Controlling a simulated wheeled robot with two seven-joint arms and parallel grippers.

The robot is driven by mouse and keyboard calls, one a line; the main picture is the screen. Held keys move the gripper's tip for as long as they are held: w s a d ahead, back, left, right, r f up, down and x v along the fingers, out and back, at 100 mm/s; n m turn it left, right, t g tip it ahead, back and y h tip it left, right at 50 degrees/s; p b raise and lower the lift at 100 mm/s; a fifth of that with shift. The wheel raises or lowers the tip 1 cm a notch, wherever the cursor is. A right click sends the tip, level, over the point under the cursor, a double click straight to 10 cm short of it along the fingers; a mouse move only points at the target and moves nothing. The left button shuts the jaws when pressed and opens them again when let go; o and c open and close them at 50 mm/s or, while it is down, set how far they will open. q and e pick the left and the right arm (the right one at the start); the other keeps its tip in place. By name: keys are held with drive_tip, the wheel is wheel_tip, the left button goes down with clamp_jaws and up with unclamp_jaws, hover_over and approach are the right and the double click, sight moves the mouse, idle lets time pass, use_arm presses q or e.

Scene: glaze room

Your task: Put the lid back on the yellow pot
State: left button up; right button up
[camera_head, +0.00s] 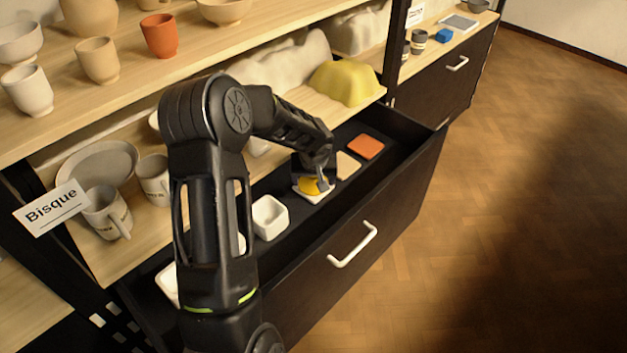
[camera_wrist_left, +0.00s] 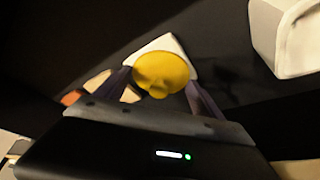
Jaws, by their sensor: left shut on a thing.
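The round yellow lid (camera_head: 309,185) is in the open drawer, over a white square piece (camera_head: 312,197). In the left wrist view the lid (camera_wrist_left: 161,72), with a small knob, lies between my fingers, and a white corner (camera_wrist_left: 163,43) shows behind it. My left gripper (camera_head: 322,182) reaches down into the drawer and is shut on the lid. I cannot tell whether the lid touches the white piece. I cannot make out a yellow pot. My right gripper is not in view.
The open drawer (camera_head: 395,205) also holds a white square dish (camera_head: 270,217), an orange tile (camera_head: 365,147) and a beige tile (camera_head: 346,166). Mugs (camera_head: 107,212) and a yellow lump (camera_head: 345,83) are on the shelf above. The wooden floor at the right is clear.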

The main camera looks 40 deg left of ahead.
use_arm(q)
drive_tip(key=shift+r, duration=0.1)
drive_tip(key=shift+s+d+r, duration=0.35)
drive_tip(key=shift+r, duration=0.15)
drive_tip(key=s+d+r, duration=0.6)
drive_tip(key=s+d, duration=0.2)
drive_tip(key=s, duration=0.2)
drive_tip(key=shift+d+r+p, duration=0.15)
drive_tip(key=shift+r+p, duration=0.25)
drive_tip(key=shift+p, duration=0.05)
drive_tip(key=w+d+r+m+h, duration=0.1)
drive_tip(key=w+d+r+m, duration=0.2)
drive_tip(key=d, duration=0.4)
drive_tip(key=w+d+r+m+t, duration=0.1)
drive_tip(key=w+d+r, duration=0.3)
drive_tip(key=w+d, duration=0.15)
drive_tip(key=w+d+r+m+h, duration=0.1)
drive_tip(key=w+d+r+m, duration=0.15)
drive_tip(key=d, duration=0.45)
drive_tip(key=d+r+m+h, duration=0.1)
drive_tip(key=d+r, duration=0.2)
drive_tip(key=d, duration=0.7)
drive_tip(key=shift+w+d, duration=0.2)
drive_tip(key=shift+m, duration=0.25)
